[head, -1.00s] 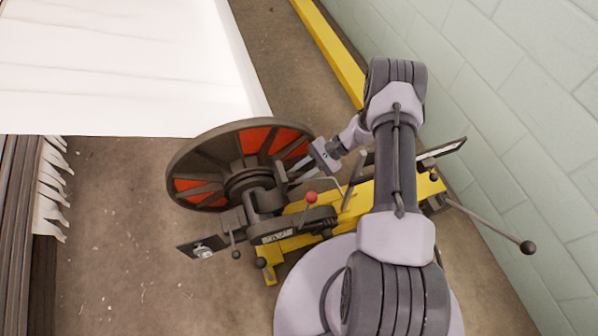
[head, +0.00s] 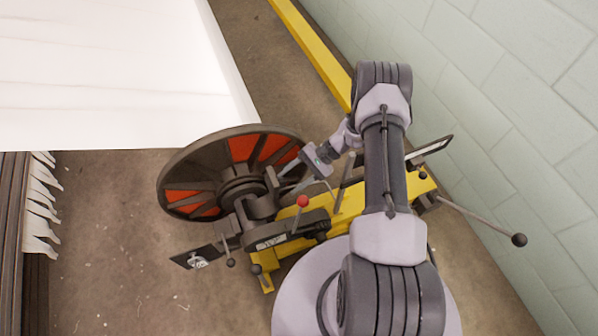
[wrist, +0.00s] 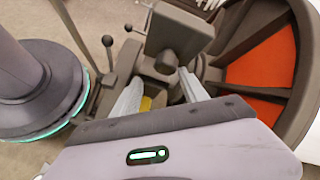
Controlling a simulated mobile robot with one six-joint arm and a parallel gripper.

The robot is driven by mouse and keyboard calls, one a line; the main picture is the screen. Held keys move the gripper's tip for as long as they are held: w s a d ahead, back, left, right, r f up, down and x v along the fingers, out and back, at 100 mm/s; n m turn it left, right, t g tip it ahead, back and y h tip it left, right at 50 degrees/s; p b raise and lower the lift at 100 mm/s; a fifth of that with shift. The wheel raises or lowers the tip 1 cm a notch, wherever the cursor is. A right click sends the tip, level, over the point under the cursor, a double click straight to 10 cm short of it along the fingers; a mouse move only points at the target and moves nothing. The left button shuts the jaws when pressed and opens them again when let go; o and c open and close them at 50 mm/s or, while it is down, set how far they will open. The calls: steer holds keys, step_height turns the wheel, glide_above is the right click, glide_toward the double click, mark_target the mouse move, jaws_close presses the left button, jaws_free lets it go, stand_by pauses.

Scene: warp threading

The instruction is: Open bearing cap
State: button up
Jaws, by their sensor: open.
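The bearing cap appears to be the dark rounded block (head: 262,207) over the shaft beside the large wheel. In the wrist view a dark square block (wrist: 176,30) stands just beyond the fingers, but I cannot tell for sure whether it is the cap. My gripper (head: 287,179) is beside the wheel's hub, over the yellow stand. In the wrist view its two pale fingers (wrist: 160,88) are apart, with dark metal and a bit of yellow showing between them. Nothing is clearly held. Whether a finger touches the metal cannot be told.
The wheel (head: 240,160) with orange panels stands close to my gripper. A red-knobbed lever (head: 302,202) and a dark upright lever (head: 345,178) rise from the yellow stand (head: 392,207). A long black-knobbed rod (head: 490,226) points right. A pale block wall (head: 510,110) bounds the right.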

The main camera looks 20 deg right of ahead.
steer(key=p+v, duration=0.4)
steer(key=v, duration=1.3)
steer(key=a+r+n+h, duration=0.1)
steer(key=a+r+h, duration=0.15)
steer(key=r, duration=0.65)
steer(key=a+r+n+h, duration=0.1)
steer(key=a+r, duration=0.3)
steer(key=r, duration=0.5)
steer(key=a+r+n+h, duration=0.2)
steer(key=a+r, duration=0.1)
steer(key=r, duration=0.6)
steer(key=s+a+r+n+t+h, duration=0.1)
steer(key=s+a+r+t+h, duration=0.2)
steer(key=s+a+r, duration=0.6)
steer(key=s+a+r+n+t, duration=0.2)
steer(key=s, duration=0.8)
steer(key=shift+t, duration=0.4)
